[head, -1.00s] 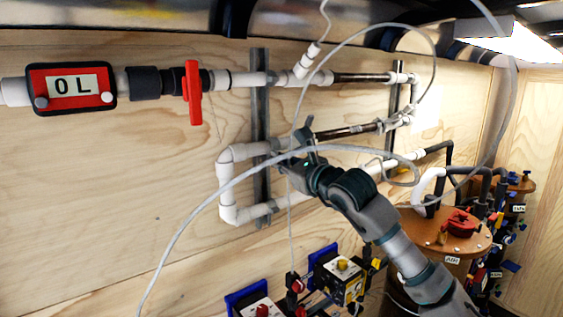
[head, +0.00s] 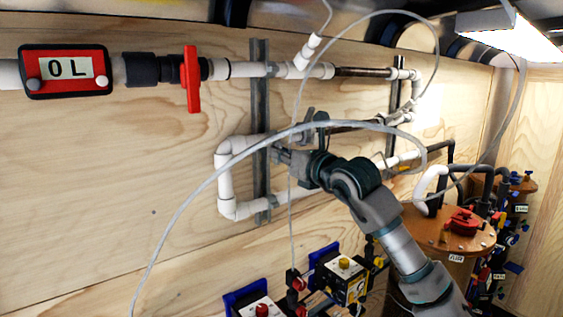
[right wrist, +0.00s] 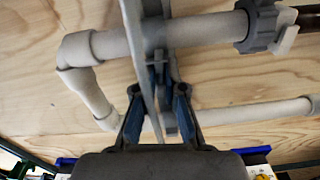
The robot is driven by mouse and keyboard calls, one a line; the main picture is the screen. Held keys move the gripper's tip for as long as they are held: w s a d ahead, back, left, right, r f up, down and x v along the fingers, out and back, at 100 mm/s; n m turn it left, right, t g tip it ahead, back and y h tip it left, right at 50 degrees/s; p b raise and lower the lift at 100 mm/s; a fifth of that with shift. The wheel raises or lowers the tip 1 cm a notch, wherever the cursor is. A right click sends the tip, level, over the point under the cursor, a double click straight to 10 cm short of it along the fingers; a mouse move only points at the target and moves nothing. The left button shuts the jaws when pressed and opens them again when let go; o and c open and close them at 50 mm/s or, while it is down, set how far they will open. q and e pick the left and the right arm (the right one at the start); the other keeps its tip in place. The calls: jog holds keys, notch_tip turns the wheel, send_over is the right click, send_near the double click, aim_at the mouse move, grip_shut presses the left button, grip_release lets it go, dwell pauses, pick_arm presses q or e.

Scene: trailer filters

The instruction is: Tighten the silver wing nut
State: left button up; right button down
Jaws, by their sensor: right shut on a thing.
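The silver wing nut (right wrist: 158,72) shows as a small grey piece in front of the metal strut in the right wrist view. In the head view it is hidden or too small to tell. My right gripper (right wrist: 158,95) has its blue-padded fingers on either side of it and is shut on it. In the head view the right gripper (head: 280,157) is at the vertical strut (head: 262,190), by the white pipe bend (head: 226,185). My left gripper is not in view.
A grey hose (head: 190,210) arcs in front of my right gripper and also crosses the right wrist view. A red-handled valve (head: 192,80) and a red display (head: 66,71) are at upper left. Boxes (head: 343,280) and a brown drum (head: 445,235) stand below and right.

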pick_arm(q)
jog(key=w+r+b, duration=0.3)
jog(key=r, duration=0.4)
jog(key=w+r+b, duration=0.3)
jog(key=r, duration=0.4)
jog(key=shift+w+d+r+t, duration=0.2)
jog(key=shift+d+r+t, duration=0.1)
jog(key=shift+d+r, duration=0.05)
pick_arm(e)
jog(key=shift+w+d+f+m, duration=0.1)
jog(key=shift+m, duration=3.8)
jog(key=shift+w+d+m, duration=0.1)
jog(key=shift+m, duration=3.8)
jog(key=c, duration=1.3)
grip_release()
jog(key=shift+f, duration=0.1)
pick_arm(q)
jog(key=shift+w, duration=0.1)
pick_arm(e)
jog(key=shift+o, duration=0.2)
jog(key=shift+w, duration=0.1)
